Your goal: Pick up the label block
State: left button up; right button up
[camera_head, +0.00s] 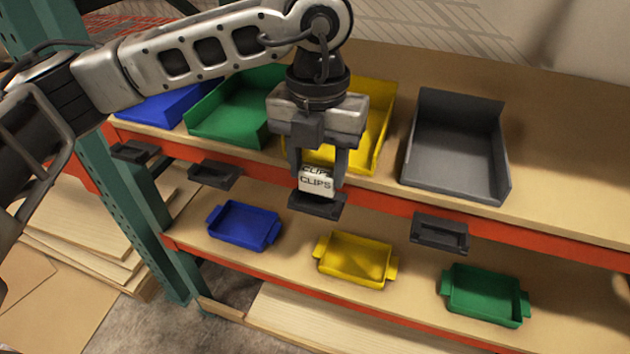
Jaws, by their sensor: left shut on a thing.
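The label block (316,183) is small and white with the dark word CLIPS on its faces. My left gripper (318,178) points down and is shut on it, one finger at each side. The block is at or just above a dark holder (317,204) on the orange shelf edge; I cannot tell whether it still touches the holder. My right gripper is out of the picture.
The upper shelf carries blue (168,104), green (238,105), yellow (378,130) and grey (455,150) bins. Other dark holders (440,233) line the orange edge (560,240). The lower shelf has small blue (243,226), yellow (354,260) and green (485,296) trays.

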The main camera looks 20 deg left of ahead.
pick_arm(q)
jog(key=s+d+r, duration=0.9)
jog(key=s+r, duration=0.1)
jog(key=r, duration=0.3)
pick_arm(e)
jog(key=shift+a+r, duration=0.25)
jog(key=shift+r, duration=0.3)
pick_arm(q)
jog(key=shift+f, duration=0.1)
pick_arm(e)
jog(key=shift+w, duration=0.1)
